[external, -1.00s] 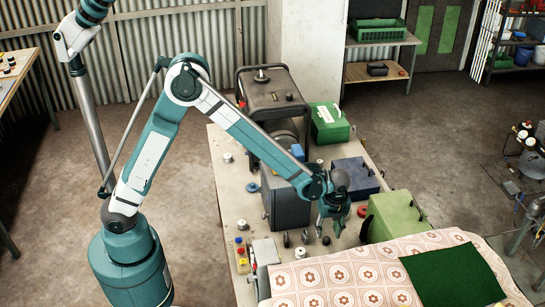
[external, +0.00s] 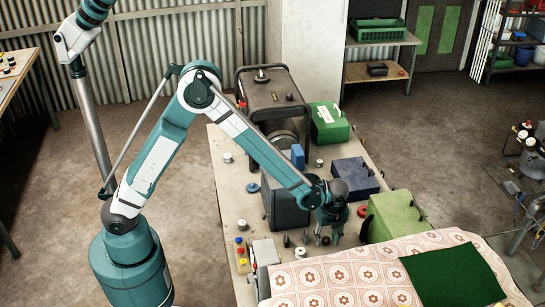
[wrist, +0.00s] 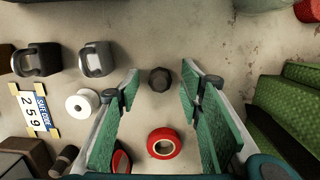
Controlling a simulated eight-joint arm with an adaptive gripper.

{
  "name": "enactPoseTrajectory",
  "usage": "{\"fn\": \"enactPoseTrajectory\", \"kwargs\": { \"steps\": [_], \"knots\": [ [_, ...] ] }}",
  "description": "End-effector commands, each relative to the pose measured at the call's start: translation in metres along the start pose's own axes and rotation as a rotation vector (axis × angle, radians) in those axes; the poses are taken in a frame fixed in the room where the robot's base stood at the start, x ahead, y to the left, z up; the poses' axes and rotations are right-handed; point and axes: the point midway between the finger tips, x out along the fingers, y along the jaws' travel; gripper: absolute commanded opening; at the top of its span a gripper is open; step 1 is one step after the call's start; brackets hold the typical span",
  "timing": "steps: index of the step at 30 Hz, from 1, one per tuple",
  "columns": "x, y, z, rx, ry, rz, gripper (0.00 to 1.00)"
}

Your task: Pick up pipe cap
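The pipe cap appears to be the small dark faceted piece (wrist: 160,79) on the bench in the wrist view. It lies between the two green-padded fingers of my gripper (wrist: 159,74), which are spread apart with a gap on each side of it. In the external view my gripper (external: 328,236) points down, low over the bench, with its fingers on either side of the dark cap (external: 326,240). The cap is small there. Whether the fingertips reach down to its height is hard to tell.
A red roll (wrist: 163,143) lies just below the cap in the wrist view. A white spool (wrist: 82,105) and two dark handled blocks (wrist: 38,60) (wrist: 97,59) are to the left. A green box (external: 396,217) stands right of my gripper, a grey box (external: 287,205) left.

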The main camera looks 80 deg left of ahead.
Motion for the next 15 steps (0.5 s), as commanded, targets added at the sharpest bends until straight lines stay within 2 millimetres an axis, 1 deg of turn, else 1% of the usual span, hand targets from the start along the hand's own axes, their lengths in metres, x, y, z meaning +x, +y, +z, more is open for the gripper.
{"fn": "enactPoseTrajectory", "kwargs": {
  "steps": [10,15],
  "knots": [
    [-0.0002,0.0,0.0,0.0,0.0,0.0,0.37],
    [-0.0002,0.0,0.0,0.0,0.0,0.0,0.15]
  ]
}}
